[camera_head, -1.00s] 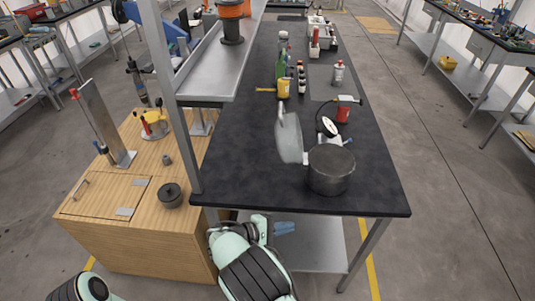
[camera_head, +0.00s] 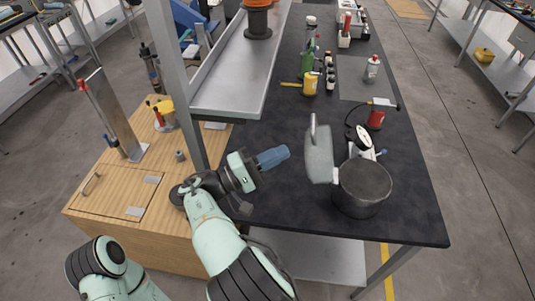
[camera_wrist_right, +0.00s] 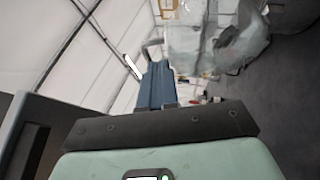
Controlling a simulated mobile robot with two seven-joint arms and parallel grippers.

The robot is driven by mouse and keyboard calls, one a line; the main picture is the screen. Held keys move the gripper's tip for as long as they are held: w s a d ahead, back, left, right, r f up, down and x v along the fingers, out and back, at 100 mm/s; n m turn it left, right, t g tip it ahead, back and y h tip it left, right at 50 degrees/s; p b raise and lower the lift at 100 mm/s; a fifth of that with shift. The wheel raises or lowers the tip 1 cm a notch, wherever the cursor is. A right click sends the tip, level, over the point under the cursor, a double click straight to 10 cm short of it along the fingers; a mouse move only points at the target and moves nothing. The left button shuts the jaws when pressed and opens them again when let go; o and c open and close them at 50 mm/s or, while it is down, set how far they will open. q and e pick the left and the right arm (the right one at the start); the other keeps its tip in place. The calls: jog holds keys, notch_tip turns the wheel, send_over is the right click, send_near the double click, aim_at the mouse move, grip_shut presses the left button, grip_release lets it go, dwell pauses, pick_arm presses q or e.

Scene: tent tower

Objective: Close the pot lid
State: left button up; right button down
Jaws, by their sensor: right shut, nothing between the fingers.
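The dark grey pot (camera_head: 362,190) stands upright near the front right of the black bench, its inside showing. Its grey lid (camera_head: 319,158) stands steeply tilted at the pot's left rim, open, with its handle on the left side. My right gripper (camera_head: 273,157) has blue fingers that are shut and empty. It is over the bench's left part, left of the lid and apart from it, pointing right. The blue fingers also show in the right wrist view (camera_wrist_right: 155,85). Of my left arm only links show at the lower left; its gripper is out of view.
A gauge (camera_head: 364,136) stands behind the pot, with a red canister (camera_head: 377,116) farther back. A yellow container (camera_head: 310,83) and several bottles stand further along the black bench (camera_head: 280,215). A metal post (camera_head: 180,85) and shelf (camera_head: 235,75) rise on the left, above a wooden cabinet.

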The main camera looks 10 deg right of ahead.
aim_at(319, 151)
pick_arm(q)
jog(key=shift+w+r, duration=0.25)
jog(key=shift+r, duration=0.05)
pick_arm(e)
jog(key=shift+x, duration=2.75)
jog(key=shift+w, duration=0.1)
pick_arm(q)
jog(key=shift+p, duration=0.3)
pick_arm(e)
jog(key=shift+d, duration=0.1)
